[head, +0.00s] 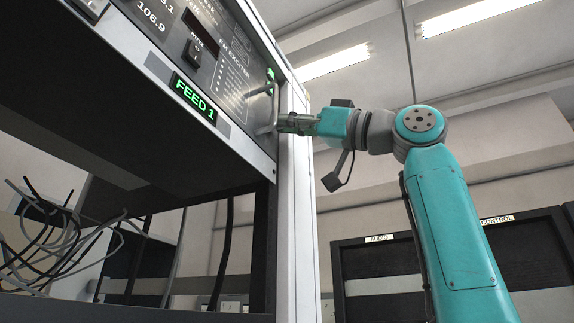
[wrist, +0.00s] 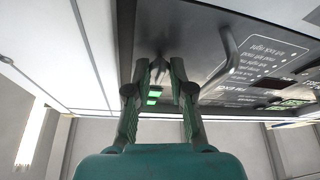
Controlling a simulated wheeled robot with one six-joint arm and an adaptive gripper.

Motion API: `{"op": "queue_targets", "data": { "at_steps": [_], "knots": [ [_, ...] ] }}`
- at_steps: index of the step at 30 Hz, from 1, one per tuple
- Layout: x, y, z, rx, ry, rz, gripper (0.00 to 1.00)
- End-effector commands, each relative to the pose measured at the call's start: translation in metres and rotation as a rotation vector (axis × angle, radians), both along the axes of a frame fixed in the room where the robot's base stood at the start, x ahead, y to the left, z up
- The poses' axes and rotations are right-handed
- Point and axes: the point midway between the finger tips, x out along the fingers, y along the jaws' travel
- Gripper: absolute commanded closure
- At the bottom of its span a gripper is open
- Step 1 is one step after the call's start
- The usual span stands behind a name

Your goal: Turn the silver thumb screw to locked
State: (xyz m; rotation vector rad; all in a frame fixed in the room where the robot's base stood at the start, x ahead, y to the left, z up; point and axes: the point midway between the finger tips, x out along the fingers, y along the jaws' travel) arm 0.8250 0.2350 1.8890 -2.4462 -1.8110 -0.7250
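The FM exciter panel (head: 235,75) is the black rack unit at upper left in the head view; it fills the upper right of the wrist view (wrist: 215,30). My gripper (head: 283,123) is at the panel's right edge, beside the lower end of its handle. In the wrist view my gripper's fingers (wrist: 160,63) stand apart, pointing at the panel. A small greyish shape (wrist: 160,66) shows between the fingertips, probably the silver thumb screw. I cannot tell whether the fingers touch it, nor which way it is turned. In the head view the screw is hidden or too small to make out.
The panel's handle (wrist: 229,50) stands out close beside my fingers; it also shows in the head view (head: 274,104). A FEED 1 label (head: 194,96) is on the front. Loose cables (head: 50,240) hang at lower left. Dark cabinets (head: 380,270) stand behind my arm.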

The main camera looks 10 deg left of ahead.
Motion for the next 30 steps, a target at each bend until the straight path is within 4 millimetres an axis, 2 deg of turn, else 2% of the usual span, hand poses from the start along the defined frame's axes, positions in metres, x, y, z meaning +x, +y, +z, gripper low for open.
{"op": "queue_targets", "data": {
  "at_steps": [14, 30],
  "knots": [
    [-0.0007, 0.0003, -0.0003, 0.032, 0.088, 0.000, 1.00],
    [-0.0039, 0.0013, 0.0004, 0.192, 0.528, -0.001, 1.00]
  ]
}}
